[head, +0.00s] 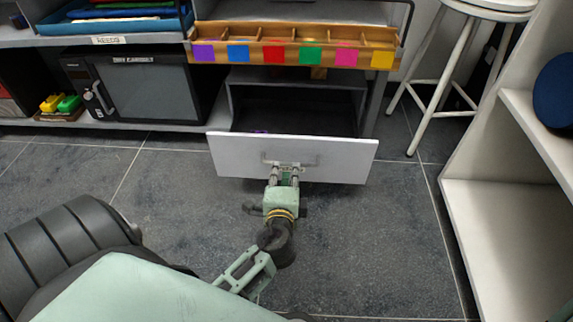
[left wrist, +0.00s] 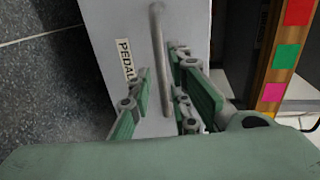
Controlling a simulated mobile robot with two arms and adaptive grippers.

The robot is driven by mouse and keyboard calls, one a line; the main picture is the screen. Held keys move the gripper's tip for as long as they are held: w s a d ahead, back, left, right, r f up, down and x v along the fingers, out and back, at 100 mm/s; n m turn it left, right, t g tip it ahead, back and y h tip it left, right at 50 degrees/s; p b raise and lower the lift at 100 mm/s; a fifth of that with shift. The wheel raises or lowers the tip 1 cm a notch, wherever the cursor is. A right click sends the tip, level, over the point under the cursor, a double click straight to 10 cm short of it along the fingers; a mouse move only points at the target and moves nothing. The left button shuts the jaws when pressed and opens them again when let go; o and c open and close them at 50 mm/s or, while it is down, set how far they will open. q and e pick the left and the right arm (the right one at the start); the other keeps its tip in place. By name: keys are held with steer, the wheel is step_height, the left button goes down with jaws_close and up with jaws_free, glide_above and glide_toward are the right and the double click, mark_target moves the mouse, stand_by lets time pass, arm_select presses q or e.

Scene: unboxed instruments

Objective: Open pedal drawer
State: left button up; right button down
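The pedal drawer (head: 225,155) is pulled well out from under the shelf; its white front stands forward over the floor and its dark inside shows behind. My left gripper (head: 284,172) is at the handle. In the left wrist view its fingers (left wrist: 160,85) are apart, one on each side of the bar, with visible gaps. My right gripper is not in view.
A wooden tray (head: 290,58) with coloured squares sits above the drawer. A white stool (head: 450,60) and white shelves (head: 505,205) stand to the right. The tiled floor before the drawer is clear.

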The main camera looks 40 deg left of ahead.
arm_select(q)
steer(key=v, duration=0.7)
steer(key=shift+s, duration=0.1)
